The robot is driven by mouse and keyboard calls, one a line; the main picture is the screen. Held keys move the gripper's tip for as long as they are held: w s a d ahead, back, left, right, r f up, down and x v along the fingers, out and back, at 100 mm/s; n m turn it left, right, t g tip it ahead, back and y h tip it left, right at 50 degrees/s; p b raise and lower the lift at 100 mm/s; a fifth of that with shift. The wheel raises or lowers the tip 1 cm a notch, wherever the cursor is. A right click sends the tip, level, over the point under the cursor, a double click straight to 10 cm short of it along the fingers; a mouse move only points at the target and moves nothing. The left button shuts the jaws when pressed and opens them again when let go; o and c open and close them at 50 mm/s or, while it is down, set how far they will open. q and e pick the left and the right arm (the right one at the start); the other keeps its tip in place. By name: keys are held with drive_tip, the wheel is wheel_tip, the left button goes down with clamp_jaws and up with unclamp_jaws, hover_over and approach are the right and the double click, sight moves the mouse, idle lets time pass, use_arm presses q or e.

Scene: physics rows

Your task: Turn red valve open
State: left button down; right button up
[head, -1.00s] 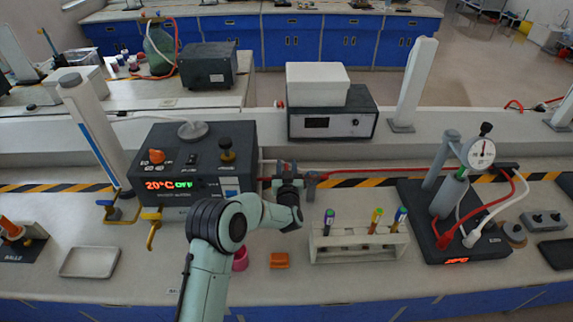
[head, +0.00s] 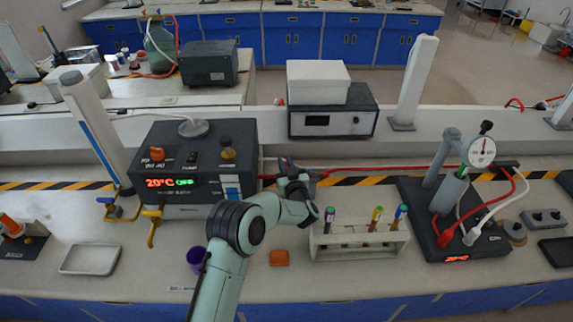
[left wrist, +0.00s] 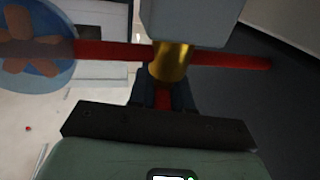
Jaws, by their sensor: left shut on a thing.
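My left gripper (head: 287,167) is by the red line to the right of the dark control box, in front of the striped strip. In the left wrist view its dark fingers (left wrist: 163,96) are shut on a small red piece, which I take as the red valve's handle (left wrist: 162,99). Just beyond it is a brass stem (left wrist: 171,62) under a grey block. A red bar (left wrist: 110,51) crosses behind the stem. In the head view the valve is mostly hidden by my gripper and wrist. My right gripper is out of view.
The dark control box (head: 170,145) shows 20°C and OFF. A test-tube rack (head: 350,243) stands right of my forearm. An orange block (head: 279,258) and a purple cup (head: 195,260) lie nearer. A gauge apparatus (head: 460,225) stands at right.

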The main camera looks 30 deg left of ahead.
sight(286, 163)
use_arm(q)
drive_tip(key=shift+s+f+g, duration=0.1)
drive_tip(key=shift+f+g, duration=0.2)
drive_tip(key=c, duration=1.1)
unclamp_jaws()
drive_tip(key=shift+c, duration=0.2)
drive_tip(key=shift+r, duration=0.15)
wheel_tip(286, 163, up, 20)
drive_tip(key=p, duration=0.1)
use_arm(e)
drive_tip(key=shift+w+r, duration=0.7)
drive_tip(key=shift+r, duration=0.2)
use_arm(q)
drive_tip(key=shift+o, duration=0.3)
